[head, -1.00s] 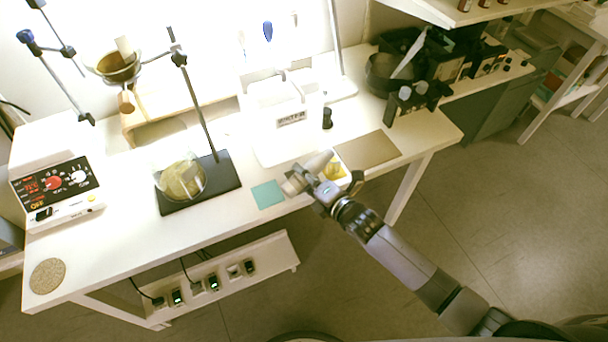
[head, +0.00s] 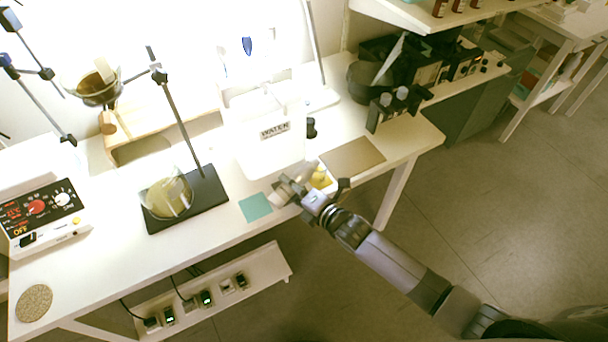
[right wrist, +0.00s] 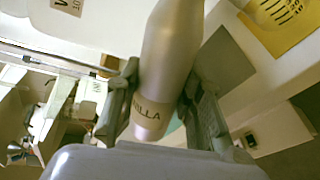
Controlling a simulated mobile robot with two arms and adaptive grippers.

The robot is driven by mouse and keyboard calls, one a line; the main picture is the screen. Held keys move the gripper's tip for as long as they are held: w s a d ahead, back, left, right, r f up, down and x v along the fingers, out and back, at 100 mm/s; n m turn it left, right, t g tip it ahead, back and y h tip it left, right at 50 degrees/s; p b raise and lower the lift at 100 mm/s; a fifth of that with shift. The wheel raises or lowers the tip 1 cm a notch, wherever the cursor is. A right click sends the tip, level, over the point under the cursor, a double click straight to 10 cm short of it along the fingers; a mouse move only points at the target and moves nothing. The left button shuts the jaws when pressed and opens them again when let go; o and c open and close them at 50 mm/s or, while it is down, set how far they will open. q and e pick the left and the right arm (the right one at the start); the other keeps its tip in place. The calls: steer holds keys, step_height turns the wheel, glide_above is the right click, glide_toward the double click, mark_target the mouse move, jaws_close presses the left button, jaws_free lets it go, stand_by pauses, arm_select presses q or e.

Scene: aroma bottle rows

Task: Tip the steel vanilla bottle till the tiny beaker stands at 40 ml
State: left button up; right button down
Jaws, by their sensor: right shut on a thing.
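The steel vanilla bottle (right wrist: 172,55) is between the fingers of my right gripper (head: 291,190), with the end of its label reading "ILLA" in the right wrist view. My right gripper is shut on it, above the bench's front edge by the teal square. In the head view the bottle is small and pale, and its tilt is hard to judge. The tiny beaker (right wrist: 282,10), with dark markings, stands on a yellow mat (right wrist: 290,38), apart from the bottle in the right wrist view. Its liquid level cannot be read. My left gripper is not in view.
A teal square (head: 255,207) lies left of my right gripper. A white WATER container (head: 268,150) stands behind, a brown mat (head: 352,156) to the right. A stand with a flask (head: 167,197) is further left. The bench's front edge is close.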

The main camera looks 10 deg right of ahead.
steer(key=shift+d+r+m+p, duration=0.1)
steer(key=shift+r+m+p, duration=0.55)
steer(key=shift+p, duration=0.35)
stand_by(2.7)
steer(key=shift+f+n+b, duration=0.35)
steer(key=shift+f+b, duration=0.1)
steer(key=shift+f+n+b, duration=0.6)
steer(key=shift+n+b, duration=0.2)
steer(key=shift+t+h, duration=0.3)
